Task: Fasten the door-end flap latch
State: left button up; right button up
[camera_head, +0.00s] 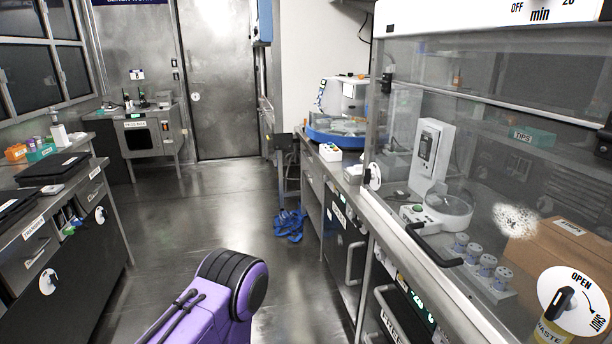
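Several round white plates with dark latches show. One plate (572,301) on the glass-fronted cabinet at right reads OPEN and SHUT, with a black lever tilted on it. A smaller plate (374,176) is at that cabinet's far end, nearer the door; its latch setting is too small to tell. Two more, a near plate (47,282) and a far plate (100,215), are on the left bench front. I cannot tell from this view which is the door-end flap latch. Neither of my grippers is in view; only a purple arm link of mine shows at the bottom.
A metal door (222,80) closes the far end. The floor aisle (185,215) is mostly clear, with a crumpled blue item (289,226) by the right counter. Handles (434,246) stick out at right. A brown box (560,250) stands behind the glass.

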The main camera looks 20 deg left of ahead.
aim_at(368, 177)
jog(key=u, duration=0.9)
jog(key=k, duration=0.6)
jog(key=u, duration=1.3)
jog(key=i, duration=2.35)
jog(key=z, duration=1.4)
jog(key=i, duration=0.85)
jog(key=z, duration=0.9)
